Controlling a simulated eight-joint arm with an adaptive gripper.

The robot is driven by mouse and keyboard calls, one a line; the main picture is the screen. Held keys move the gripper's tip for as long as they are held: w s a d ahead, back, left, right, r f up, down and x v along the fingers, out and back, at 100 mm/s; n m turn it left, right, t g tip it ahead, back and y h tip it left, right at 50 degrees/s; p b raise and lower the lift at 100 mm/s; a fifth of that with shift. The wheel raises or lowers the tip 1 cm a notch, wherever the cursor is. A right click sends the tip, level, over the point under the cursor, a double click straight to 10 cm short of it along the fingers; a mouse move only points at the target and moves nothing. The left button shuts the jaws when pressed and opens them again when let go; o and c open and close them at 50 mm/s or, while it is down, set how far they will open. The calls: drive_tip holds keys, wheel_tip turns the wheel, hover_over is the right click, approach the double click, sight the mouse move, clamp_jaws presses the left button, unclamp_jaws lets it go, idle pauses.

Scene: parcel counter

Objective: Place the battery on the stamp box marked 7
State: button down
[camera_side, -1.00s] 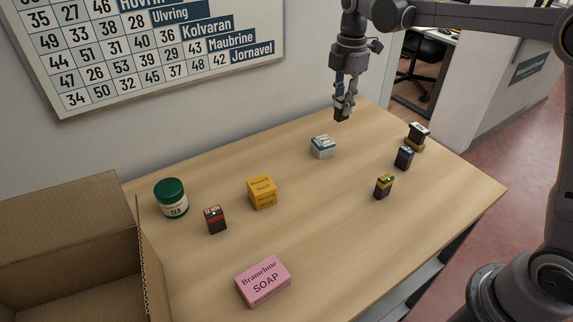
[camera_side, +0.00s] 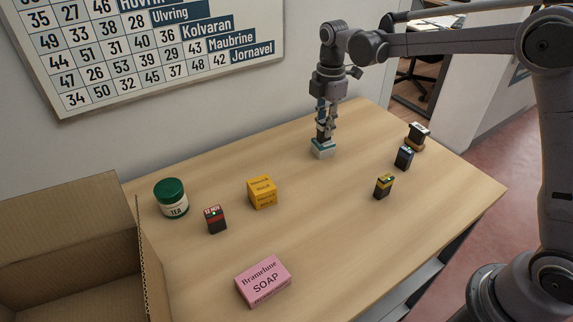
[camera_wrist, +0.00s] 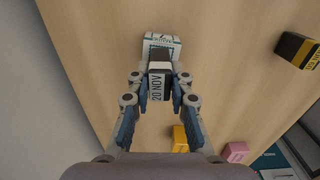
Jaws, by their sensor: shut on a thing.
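My gripper (camera_side: 323,137) is shut on a dark battery with a white band, hanging straight down at the far part of the table. In the wrist view my gripper (camera_wrist: 160,78) has its fingers on both sides of this battery (camera_wrist: 157,88), whose label reads 20 NOV. Directly below is the white and teal stamp box (camera_side: 323,153). In the wrist view the stamp box (camera_wrist: 164,41) shows part of its top, with what looks like a 7 partly covered by the battery. The battery's lower end is at or just above the box top; I cannot tell whether they touch.
Other batteries stand apart: a red-topped one (camera_side: 215,219), a yellow-banded one (camera_side: 384,186) and a blue one (camera_side: 404,158). A dark-topped item (camera_side: 418,136), a yellow box (camera_side: 262,192), a tea jar (camera_side: 171,198), pink soap (camera_side: 263,281) and an open carton (camera_side: 70,225) surround clear tabletop.

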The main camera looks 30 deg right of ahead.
drive_tip(key=shift+f, duration=0.15)
drive_tip(key=c, duration=1.2)
unclamp_jaws()
wheel_tip(320, 180, up, 12)
drive_tip(key=s+r+m+t, duration=0.2)
drive_tip(key=s+m, duration=0.3)
drive_tip(key=s, duration=0.1)
drive_tip(key=s+d+f+m+t, duration=0.1)
drive_tip(key=s+f+m+t, duration=0.1)
drive_tip(key=s+f+m, duration=0.3)
drive_tip(key=s+d+f+m+t, duration=0.1)
drive_tip(key=s+f+m+t, duration=0.2)
drive_tip(key=s+f+m, duration=0.2)
drive_tip(key=s+m, duration=0.3)
drive_tip(key=s, duration=0.4)
drive_tip(key=shift+s, duration=0.15)
